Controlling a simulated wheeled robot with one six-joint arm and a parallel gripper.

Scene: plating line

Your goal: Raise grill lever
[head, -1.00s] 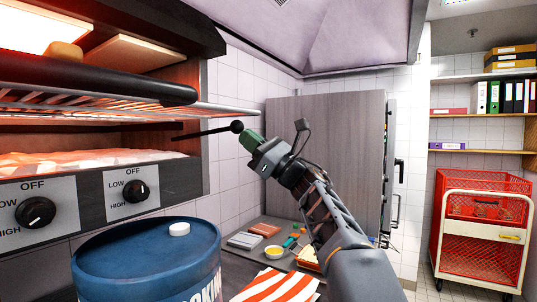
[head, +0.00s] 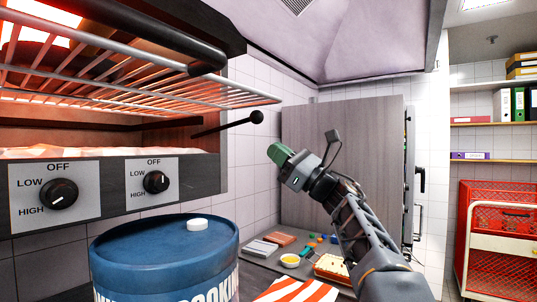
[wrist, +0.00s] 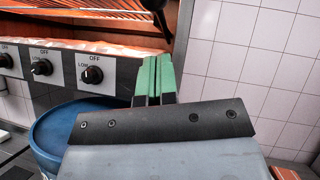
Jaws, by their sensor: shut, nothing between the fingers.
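The grill lever is a dark rod with a round black knob (head: 257,117) that sticks out from the right side of the grill (head: 120,170) in the head view. My gripper (head: 274,151), with green fingers, is shut and empty, below and to the right of the knob. A gap shows between them in the head view. In the wrist view the closed green fingers (wrist: 153,66) point up toward a dark rod-like part (wrist: 157,8) at the top edge. I cannot tell from that view whether they touch it.
A blue drum (head: 165,255) with a white cap (head: 197,224) stands below the grill. A grey cabinet (head: 345,160) stands behind my arm. A small yellow bowl (head: 290,260) and other small items lie on the counter. A red cart (head: 497,240) stands at the right.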

